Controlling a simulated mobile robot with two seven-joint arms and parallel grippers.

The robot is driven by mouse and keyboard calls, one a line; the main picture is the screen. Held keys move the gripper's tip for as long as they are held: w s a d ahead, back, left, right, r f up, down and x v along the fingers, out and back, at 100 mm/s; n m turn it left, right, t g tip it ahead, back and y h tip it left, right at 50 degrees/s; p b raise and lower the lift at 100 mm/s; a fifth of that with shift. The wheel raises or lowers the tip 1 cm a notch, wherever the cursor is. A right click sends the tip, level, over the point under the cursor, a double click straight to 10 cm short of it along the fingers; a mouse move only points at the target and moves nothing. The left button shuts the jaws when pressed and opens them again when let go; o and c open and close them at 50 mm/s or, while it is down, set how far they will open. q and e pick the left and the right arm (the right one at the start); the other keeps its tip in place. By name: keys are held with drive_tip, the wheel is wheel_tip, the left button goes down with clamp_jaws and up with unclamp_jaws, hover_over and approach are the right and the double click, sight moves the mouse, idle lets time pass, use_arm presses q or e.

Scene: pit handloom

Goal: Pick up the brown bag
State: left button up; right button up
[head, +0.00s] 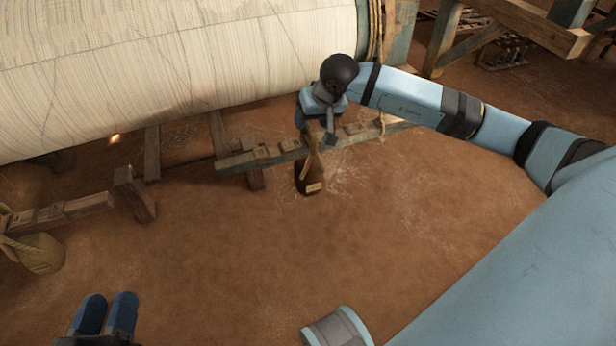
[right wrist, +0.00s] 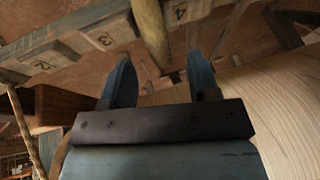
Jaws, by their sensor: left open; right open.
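The brown bag (head: 308,180) is a small dark-brown pouch with a pale label, below the wooden beam, with a tan cord rising from its top. My right gripper (head: 317,130) is open just above the bag, at the beam, pointing down. In the right wrist view, a tan cord or rod (right wrist: 151,32) shows between the open fingers of the right gripper (right wrist: 160,75); I cannot tell whether they touch it. The bag body is not clear in that view. My left gripper (head: 107,312) is open and empty at the lower left, far from the bag.
A wooden beam (head: 262,155) with number blocks (right wrist: 105,40) runs beside my right gripper. A large cream warp roll (head: 180,70) lies behind it. An olive-tan bag (head: 40,254) is at the far left. The brown floor (head: 240,250) in front is clear.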

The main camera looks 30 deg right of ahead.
sight(308, 124)
drive_tip(key=b+x, duration=0.1)
drive_tip(key=x, duration=0.2)
drive_tip(key=shift+a+f, duration=0.1)
drive_tip(key=shift+f, duration=0.2)
use_arm(q)
wheel_tip(308, 124, down, 2)
drive_tip(key=shift+f+g, duration=0.2)
drive_tip(key=shift+g, duration=0.3)
use_arm(e)
drive_tip(key=shift+c, duration=0.2)
clamp_jaws()
drive_tip(key=shift+w+r, duration=0.1)
idle(0.4)
